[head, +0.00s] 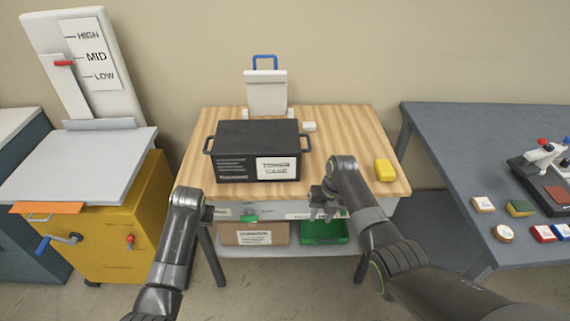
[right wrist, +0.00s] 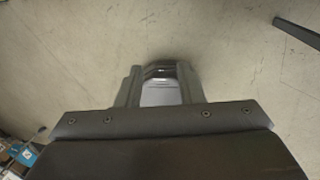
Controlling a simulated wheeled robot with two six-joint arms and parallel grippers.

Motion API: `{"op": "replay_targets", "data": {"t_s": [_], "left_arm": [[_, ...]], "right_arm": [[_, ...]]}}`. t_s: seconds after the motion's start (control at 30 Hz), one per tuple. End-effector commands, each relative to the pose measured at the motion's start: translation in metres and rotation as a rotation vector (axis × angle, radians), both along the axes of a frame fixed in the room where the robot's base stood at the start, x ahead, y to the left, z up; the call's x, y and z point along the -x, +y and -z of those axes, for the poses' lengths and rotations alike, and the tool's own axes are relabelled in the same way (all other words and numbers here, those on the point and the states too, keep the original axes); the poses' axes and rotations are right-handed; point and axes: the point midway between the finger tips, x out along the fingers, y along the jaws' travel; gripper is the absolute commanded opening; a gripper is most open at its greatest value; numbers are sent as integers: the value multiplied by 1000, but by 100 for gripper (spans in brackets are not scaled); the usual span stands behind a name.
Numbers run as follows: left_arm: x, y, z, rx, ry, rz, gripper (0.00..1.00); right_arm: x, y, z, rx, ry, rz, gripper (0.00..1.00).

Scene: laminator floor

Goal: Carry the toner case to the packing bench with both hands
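The toner case (head: 258,138) is a black lidded box with a white label on its front. It sits upright on the wooden-topped bench (head: 352,130), with a handle at its left and right ends. My right gripper (head: 325,213) is in front of the bench's front edge, below and right of the case, apart from it. In the right wrist view its two fingers (right wrist: 161,88) stand apart, with no held object visible. My left gripper (head: 209,214) is in front of the bench at the left, apart from the case. Its fingers are mostly hidden by its wrist.
A white clipboard-like stand (head: 266,93) is behind the case, and a yellow block (head: 384,170) lies to its right. A green bin (head: 322,232) and a cardboard box (head: 240,234) are below. A yellow cabinet (head: 126,222) stands left; a grey table (head: 470,140) with stamps stands right.

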Motion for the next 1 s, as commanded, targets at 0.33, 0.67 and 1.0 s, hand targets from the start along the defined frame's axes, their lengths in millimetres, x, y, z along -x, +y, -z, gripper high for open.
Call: {"op": "replay_targets", "data": {"t_s": [0.33,0.67,1.0], "left_arm": [[0,0,-1,0,0,0,34],[0,0,0,0,0,0,34],[0,0,-1,0,0,0,34]], "right_arm": [[-2,-12,-65,0,-6,0,34],[-2,-20,-112,1,0,0,34],[-2,-20,-116,0,0,1,34]]}}
